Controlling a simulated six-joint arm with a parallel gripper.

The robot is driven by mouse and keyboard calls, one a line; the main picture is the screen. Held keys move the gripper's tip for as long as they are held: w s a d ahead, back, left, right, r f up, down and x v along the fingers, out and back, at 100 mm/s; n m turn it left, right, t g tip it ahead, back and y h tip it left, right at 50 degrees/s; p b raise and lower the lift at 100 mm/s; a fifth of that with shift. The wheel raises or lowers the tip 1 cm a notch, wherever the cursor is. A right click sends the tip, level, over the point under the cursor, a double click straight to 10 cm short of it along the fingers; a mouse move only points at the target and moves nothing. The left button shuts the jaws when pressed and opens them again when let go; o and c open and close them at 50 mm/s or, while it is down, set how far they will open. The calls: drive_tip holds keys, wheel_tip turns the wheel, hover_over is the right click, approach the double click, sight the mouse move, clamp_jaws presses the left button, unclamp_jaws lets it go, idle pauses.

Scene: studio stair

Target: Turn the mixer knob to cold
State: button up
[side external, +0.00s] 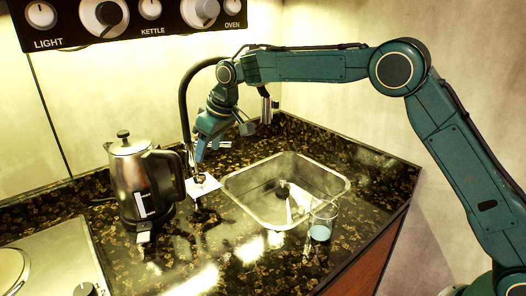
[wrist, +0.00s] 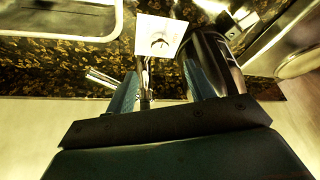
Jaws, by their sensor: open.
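A white square plate (side external: 208,187) lies on the dark counter between the kettle and the sink, under the black curved tap hose (side external: 184,98). A small dark and metal part (side external: 200,179), which looks like the mixer knob, stands over the plate. In the wrist view the plate (wrist: 174,30) bears a dark curved mark, and a thin metal part (wrist: 147,76) shows between the fingers. My gripper (side external: 198,158) points down just above this spot, fingers apart. In the wrist view my gripper (wrist: 160,72) is open. Whether a finger touches the knob, and which way the knob is turned, I cannot tell.
A steel kettle (side external: 130,175) with a black handle stands close at left. The sink (side external: 262,205) is at right, with a glass (side external: 322,220) by its front edge. A knob panel (side external: 130,30) is on the wall above. A hob (side external: 50,265) is at front left.

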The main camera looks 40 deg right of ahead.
sight(200, 176)
drive_tip(key=x, duration=1)
drive_tip(key=shift+a, duration=0.1)
drive_tip(key=c, duration=1)
